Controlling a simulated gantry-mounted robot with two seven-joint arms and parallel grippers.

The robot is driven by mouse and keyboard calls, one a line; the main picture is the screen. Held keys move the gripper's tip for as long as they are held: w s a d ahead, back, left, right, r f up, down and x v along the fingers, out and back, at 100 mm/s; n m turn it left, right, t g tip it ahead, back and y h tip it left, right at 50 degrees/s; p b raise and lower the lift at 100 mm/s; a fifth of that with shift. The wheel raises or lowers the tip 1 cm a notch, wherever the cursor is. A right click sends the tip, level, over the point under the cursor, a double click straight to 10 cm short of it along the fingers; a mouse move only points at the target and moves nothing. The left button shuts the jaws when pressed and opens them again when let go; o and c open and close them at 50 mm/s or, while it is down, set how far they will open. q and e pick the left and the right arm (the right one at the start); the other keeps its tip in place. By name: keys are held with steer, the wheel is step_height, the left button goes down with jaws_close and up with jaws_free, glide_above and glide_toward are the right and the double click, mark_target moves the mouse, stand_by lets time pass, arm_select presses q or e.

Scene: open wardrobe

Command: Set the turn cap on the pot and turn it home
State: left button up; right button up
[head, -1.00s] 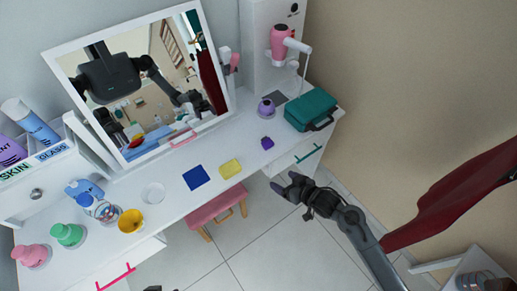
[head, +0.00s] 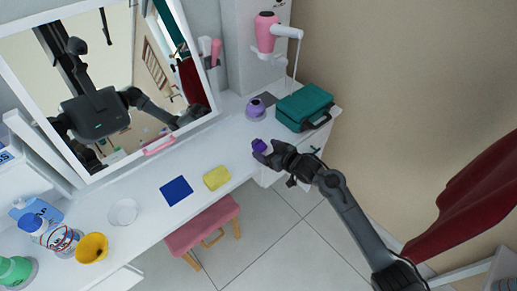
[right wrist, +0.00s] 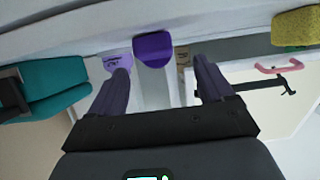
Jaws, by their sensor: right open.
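The dark purple turn cap (head: 259,145) rests near the front edge of the white table. The lighter purple pot (head: 256,109) stands behind it, in front of the wall unit. My right gripper (head: 268,153) is open at the table edge, with its fingers close to the cap. In the right wrist view the cap (right wrist: 153,48) shows between and beyond the two open fingers (right wrist: 158,70). The pot (right wrist: 117,61) is partly hidden behind the left finger there. I cannot tell whether a finger touches the cap. My left gripper is not in view.
A teal case (head: 305,106) stands right of the pot. A yellow sponge-like block (head: 216,178) and a blue cloth square (head: 176,191) lie to the left. A mirror (head: 115,85) stands behind them. A pink stool (head: 203,226) is below the table.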

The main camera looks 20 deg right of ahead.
mark_target(260, 145)
steer(key=shift+w+a+f, duration=0.15)
steer(key=shift+w+f, duration=0.05)
steer(key=shift+w, duration=0.25)
steer(key=b+x, duration=0.1)
steer(key=x, duration=0.2)
steer(key=b+x, duration=0.1)
steer(key=shift+w+d+f+b, duration=0.2)
steer(key=shift+w+b, duration=0.05)
steer(key=shift+b, duration=0.1)
steer(key=shift+w+a+f, duration=0.1)
steer(key=shift+w, duration=0.2)
steer(key=shift+c, duration=0.5)
steer(key=c, duration=0.9)
